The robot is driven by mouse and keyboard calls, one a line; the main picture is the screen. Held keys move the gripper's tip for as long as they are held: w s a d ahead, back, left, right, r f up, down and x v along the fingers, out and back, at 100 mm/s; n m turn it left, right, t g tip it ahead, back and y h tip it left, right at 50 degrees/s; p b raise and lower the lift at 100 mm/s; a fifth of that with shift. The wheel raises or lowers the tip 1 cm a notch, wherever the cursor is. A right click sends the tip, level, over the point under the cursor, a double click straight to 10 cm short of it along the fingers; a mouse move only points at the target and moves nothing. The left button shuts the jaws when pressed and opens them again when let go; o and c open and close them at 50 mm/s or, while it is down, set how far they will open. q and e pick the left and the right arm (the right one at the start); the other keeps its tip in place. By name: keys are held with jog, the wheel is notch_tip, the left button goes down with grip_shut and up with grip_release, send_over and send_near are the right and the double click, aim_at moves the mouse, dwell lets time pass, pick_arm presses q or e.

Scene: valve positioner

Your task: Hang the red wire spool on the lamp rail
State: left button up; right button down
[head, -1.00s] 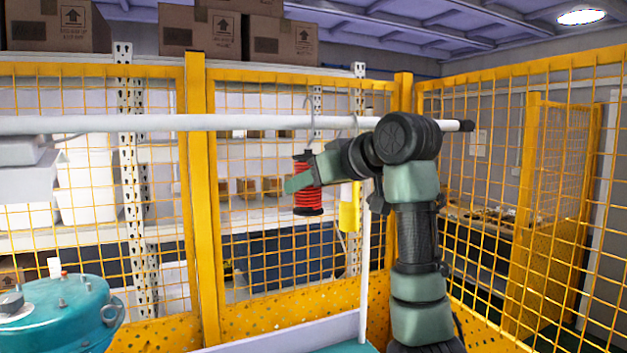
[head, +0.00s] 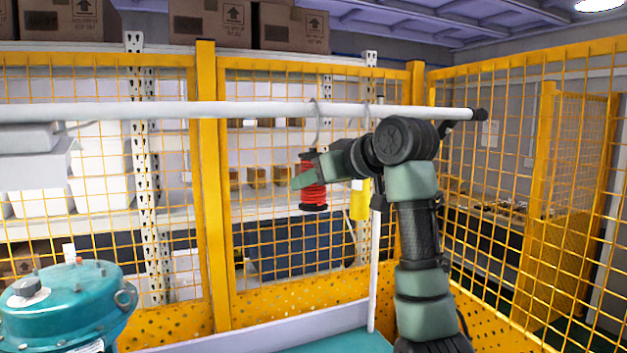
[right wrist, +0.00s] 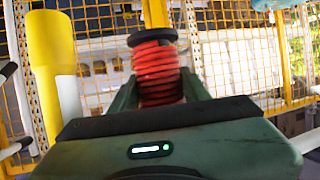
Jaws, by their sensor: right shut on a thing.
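The red wire spool (head: 313,196) has black flanges and a grey hook (head: 317,128) on top. My right gripper (head: 306,178) is shut on it, and it is upright below the white lamp rail (head: 240,110). The hook's curved top shows just above the rail's upper edge; I cannot tell if it rests on the rail. In the right wrist view the red spool (right wrist: 157,68) sits between the two green fingers (right wrist: 160,92). My left gripper is not in view.
A white post (head: 374,270) stands below the rail, behind my right arm. A teal round vessel (head: 65,305) is at lower left. Yellow mesh fencing (head: 207,200) stands behind. The rail is free of hanging things left of the red spool.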

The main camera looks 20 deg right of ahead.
jog(key=shift+r, duration=0.1)
jog(key=c, duration=0.6)
grip_release()
